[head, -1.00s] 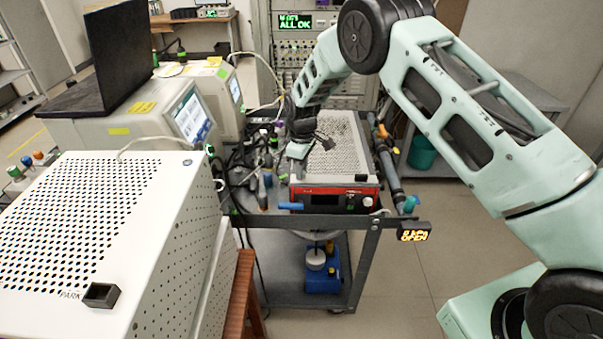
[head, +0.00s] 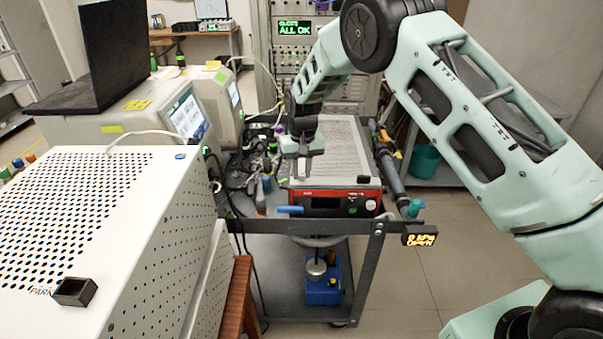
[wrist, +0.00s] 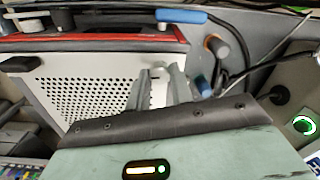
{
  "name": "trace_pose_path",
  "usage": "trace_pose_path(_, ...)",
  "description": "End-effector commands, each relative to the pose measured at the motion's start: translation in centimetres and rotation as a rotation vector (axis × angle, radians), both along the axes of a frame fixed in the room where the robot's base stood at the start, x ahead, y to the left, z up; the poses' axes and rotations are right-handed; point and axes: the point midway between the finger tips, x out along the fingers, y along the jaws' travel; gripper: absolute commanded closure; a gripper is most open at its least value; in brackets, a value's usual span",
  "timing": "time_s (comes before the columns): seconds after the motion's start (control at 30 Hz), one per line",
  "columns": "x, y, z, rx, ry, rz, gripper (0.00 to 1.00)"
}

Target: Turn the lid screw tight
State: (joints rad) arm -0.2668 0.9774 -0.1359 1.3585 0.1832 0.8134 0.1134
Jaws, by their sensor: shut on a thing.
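The instrument with a red front frame (head: 335,190) and a white perforated lid (head: 338,145) sits on top of the cart. The lid also shows in the wrist view (wrist: 95,92). My gripper (head: 303,172) points down over the lid's near left corner. In the wrist view my gripper (wrist: 159,88) has its two grey fingers close together around a small pale piece, the lid screw (wrist: 158,76), near the lid's edge. The fingers hide most of the screw. I cannot tell how far it is turned.
A blue handle (head: 290,209) sticks out at the cart's front left. Tangled cables (head: 240,165) lie left of the instrument. A dark pipe (head: 392,178) runs along its right. A white perforated cabinet (head: 110,220) fills the near left.

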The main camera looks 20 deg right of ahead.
Motion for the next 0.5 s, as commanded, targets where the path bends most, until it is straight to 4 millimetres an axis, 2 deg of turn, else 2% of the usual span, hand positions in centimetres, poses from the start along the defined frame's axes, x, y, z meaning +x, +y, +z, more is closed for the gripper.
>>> trace_pose_path(0.5,0.00,-0.04,0.05,0.000,-0.002,-0.491,1.00)
